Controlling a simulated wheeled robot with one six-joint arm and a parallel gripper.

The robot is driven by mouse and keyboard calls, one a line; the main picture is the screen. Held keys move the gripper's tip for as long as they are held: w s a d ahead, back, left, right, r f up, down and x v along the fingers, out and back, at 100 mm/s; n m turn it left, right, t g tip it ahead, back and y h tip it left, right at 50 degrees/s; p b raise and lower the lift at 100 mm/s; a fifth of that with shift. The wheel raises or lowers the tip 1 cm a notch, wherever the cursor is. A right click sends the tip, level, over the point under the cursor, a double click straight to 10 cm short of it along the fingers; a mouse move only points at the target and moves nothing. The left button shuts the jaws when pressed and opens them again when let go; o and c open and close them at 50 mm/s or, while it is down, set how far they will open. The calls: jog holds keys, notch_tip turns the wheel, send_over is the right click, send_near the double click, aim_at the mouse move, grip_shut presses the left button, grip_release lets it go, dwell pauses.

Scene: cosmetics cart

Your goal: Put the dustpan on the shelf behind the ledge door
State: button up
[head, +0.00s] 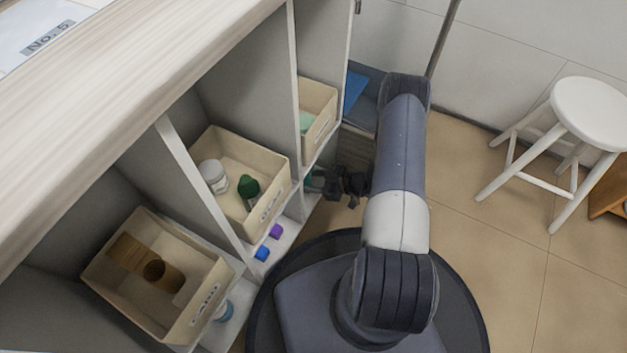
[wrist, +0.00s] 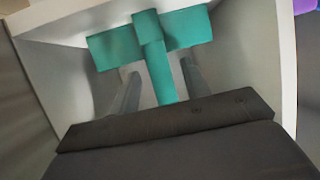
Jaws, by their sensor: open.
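A teal T-shaped thing (wrist: 185,28), which looks like the dustpan, sits inside a light-walled compartment in the wrist view. Its narrow bar, seemingly the handle, runs toward me. My gripper (wrist: 160,72) is open, with one finger on each side of this bar; I cannot tell whether they touch it. In the head view my gripper (head: 322,182) is at the lower opening of the far shelf bay, where only a sliver of green shows. A tall pale panel (head: 325,35) stands above; I cannot tell whether it is the ledge door.
Cream bins stand along the shelf: one with a brown tube (head: 163,271), one with a white jar (head: 213,175) and green bottle, and a far bin (head: 317,110). Small blue and purple items lie below. A white stool (head: 590,115) stands right on open floor.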

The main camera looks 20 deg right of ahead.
jog(key=p+v, duration=0.3)
jog(key=v, duration=0.9)
